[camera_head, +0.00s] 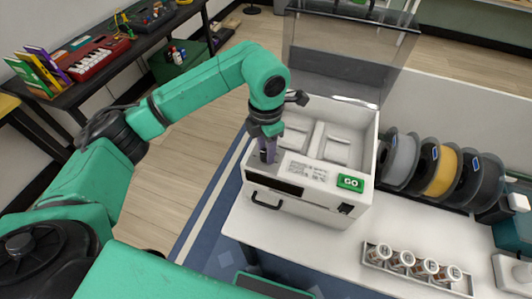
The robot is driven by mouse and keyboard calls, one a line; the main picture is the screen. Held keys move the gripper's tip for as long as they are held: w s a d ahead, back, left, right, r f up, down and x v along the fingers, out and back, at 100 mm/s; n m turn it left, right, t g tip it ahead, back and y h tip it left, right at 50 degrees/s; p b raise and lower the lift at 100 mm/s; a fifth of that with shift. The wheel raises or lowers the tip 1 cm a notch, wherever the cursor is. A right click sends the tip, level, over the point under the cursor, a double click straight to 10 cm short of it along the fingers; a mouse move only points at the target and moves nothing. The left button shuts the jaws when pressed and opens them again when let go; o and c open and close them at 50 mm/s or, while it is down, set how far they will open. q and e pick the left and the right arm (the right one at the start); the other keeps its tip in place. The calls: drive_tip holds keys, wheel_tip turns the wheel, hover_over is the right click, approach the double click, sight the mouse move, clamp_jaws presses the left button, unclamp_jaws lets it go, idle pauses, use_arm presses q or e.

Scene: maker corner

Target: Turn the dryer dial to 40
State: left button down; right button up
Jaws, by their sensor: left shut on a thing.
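The white filament dryer (327,205) stands on the white bench with its clear lid (345,45) raised. Its top front panel carries a printed label (307,171), whose small text I cannot read, and a green GO button (351,183). My left gripper (266,158) comes down from above onto the left end of this panel. Its fingers are shut on the dial, which they mostly hide, so I cannot read its setting. My right gripper is not in view.
Filament spools (437,172) in grey, yellow and black stand in a row right of the dryer. A rack of lettered jars (413,263) sits at the front right. A dark table with a red keyboard (96,60) stands at the left. The bench before the dryer is clear.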

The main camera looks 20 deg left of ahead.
use_arm(q)
drive_tip(key=n+b, duration=0.2)
drive_tip(key=n, duration=0.2)
drive_tip(key=shift+n, duration=0.3)
drive_tip(key=shift+r+n+b, duration=0.1)
drive_tip(key=shift+n+b, duration=0.65)
drive_tip(key=shift+n, duration=0.85)
drive_tip(key=shift+w, duration=0.1)
drive_tip(key=shift+c, duration=2.3)
unclamp_jaws()
